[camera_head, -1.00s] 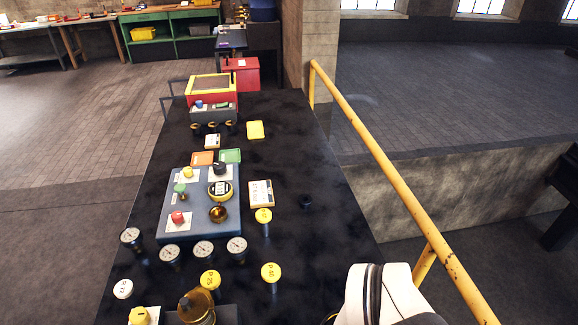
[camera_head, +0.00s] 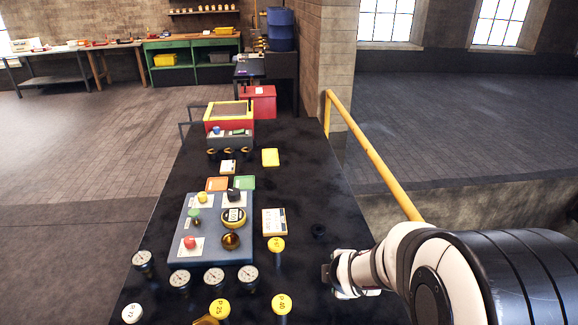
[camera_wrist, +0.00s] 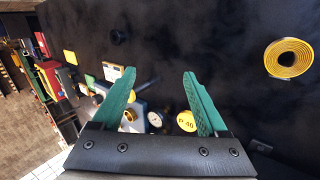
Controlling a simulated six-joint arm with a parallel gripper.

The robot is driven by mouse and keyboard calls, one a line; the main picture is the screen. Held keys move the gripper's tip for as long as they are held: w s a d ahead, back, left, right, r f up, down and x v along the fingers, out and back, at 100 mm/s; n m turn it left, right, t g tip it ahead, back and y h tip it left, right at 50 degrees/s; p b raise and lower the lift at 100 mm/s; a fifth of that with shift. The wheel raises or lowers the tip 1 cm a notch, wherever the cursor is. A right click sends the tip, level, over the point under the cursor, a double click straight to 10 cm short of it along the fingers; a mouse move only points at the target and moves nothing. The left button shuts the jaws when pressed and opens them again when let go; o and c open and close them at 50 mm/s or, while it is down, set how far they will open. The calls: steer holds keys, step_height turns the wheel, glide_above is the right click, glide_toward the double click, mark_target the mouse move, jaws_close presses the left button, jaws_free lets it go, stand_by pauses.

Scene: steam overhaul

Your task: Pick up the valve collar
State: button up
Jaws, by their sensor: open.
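A small black ring, which looks like the valve collar (camera_head: 319,231), lies on the dark bench top, right of the white card. It also shows in the wrist view as a dark round shape (camera_wrist: 118,37), up and left of the fingers. It is hard to make out against the black surface. My gripper (camera_head: 328,275) comes in from the right in the head view, nearer to the camera than the ring and apart from it. In the wrist view my green fingers (camera_wrist: 160,77) are spread wide with nothing between them.
Yellow-capped posts (camera_head: 277,245) stand left of my gripper, with gauges (camera_head: 248,275) and a blue control panel (camera_head: 189,250) farther left. A yellow coil (camera_wrist: 289,58) lies right of the fingers in the wrist view. A yellow railing (camera_head: 370,150) runs along the bench's right. Bench around the ring is clear.

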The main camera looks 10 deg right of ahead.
mark_target(320, 236)
steer(key=w+f+n+t, duration=0.2)
steer(key=w+n, duration=0.1)
steer(key=n, duration=0.3)
steer(key=w+d+f+n+t, duration=0.1)
steer(key=w+f+n+t, duration=0.1)
steer(key=n, duration=0.4)
steer(key=w+f+n+t, duration=0.2)
steer(key=w+f+n, duration=0.2)
steer(key=w+n, duration=0.1)
steer(key=shift+w+d+f+n+y, duration=0.25)
steer(key=shift+w+d+n+y, duration=0.15)
steer(key=shift+n, duration=0.3)
steer(key=shift+w+a+f+n, duration=0.1)
steer(key=shift+w+f+n, duration=0.15)
steer(key=shift+n, duration=0.25)
steer(key=x, duration=1.5)
steer(key=shift+w+d, duration=0.2)
steer(key=shift+d, duration=0.05)
jaws_close()
